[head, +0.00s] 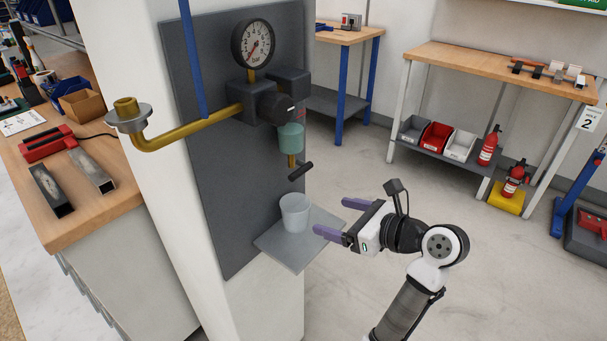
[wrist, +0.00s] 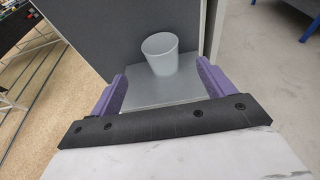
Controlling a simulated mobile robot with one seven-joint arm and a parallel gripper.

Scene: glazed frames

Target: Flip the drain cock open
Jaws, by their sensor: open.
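The drain cock (head: 301,171) is a small black lever handle on a short brass stem, below the teal filter bowl (head: 291,138) of the regulator unit. A translucent cup (head: 295,212) stands upright on the grey shelf (head: 262,240) below the cock; the cup (wrist: 160,54) also shows in the wrist view. My gripper (head: 329,218) is open and empty, with purple fingers pointing toward the cup. It is below and to the right of the cock, apart from the cup. The wrist view (wrist: 165,85) shows the fingers either side of the shelf. The cock is not in the wrist view.
A pressure gauge (head: 253,43), brass pipe (head: 190,132) and dark backing panel (head: 205,90) are on the white column. A workbench (head: 100,215) with metal bars is at left. Benches and red extinguishers (head: 489,147) stand behind.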

